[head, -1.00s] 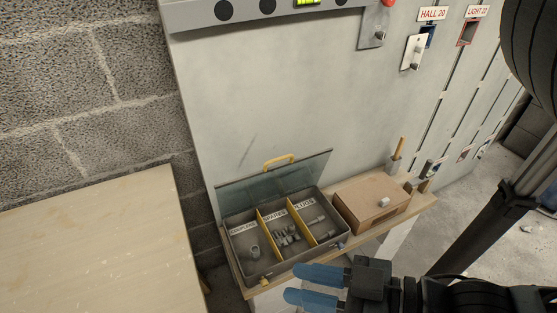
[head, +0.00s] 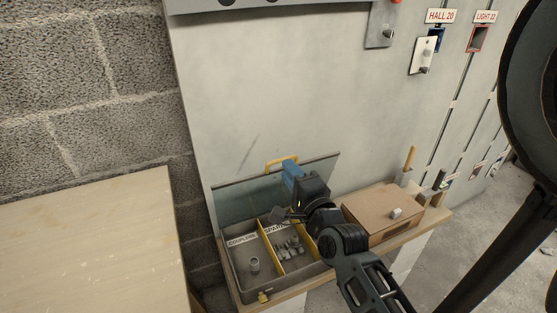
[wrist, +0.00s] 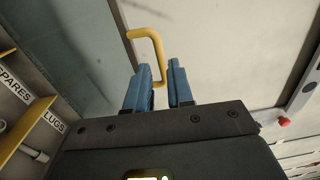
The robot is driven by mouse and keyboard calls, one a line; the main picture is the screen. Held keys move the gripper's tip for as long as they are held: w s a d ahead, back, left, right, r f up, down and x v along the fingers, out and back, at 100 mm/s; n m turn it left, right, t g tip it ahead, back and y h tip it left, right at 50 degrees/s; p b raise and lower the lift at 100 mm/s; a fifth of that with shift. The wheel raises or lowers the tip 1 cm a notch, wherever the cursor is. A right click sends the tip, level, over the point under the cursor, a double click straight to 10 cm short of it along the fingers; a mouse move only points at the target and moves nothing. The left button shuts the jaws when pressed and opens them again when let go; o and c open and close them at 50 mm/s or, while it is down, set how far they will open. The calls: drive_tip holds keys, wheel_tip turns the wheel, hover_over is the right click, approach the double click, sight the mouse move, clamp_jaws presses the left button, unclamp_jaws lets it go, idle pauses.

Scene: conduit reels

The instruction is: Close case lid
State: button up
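The case (head: 245,286) stands on a wooden shelf, its compartments holding small grey fittings. Its tinted, see-through lid (head: 240,200) is raised and leans back near the grey panel. A yellow handle (head: 272,164) sits on the lid's top edge. My gripper (head: 291,166), with blue fingers, is at the lid's top edge beside the handle's right side. In the wrist view, my gripper (wrist: 160,64) is open, and one leg of the handle (wrist: 152,42) shows in the gap between the fingers. I cannot tell whether they touch it. My arm hides the case's right compartment.
A brown box (head: 375,215) with a light knob stands right of the case. Upright tools, one with a wooden handle (head: 410,157), stand behind it. A pale wooden table (head: 90,245) is at the left. The grey panel (head: 280,80) rises behind the lid.

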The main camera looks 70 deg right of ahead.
sight(278, 175)
drive_tip(key=x, duration=0.7)
drive_tip(key=shift+w+p, duration=0.15)
drive_tip(key=shift+p, duration=0.15)
clamp_jaws()
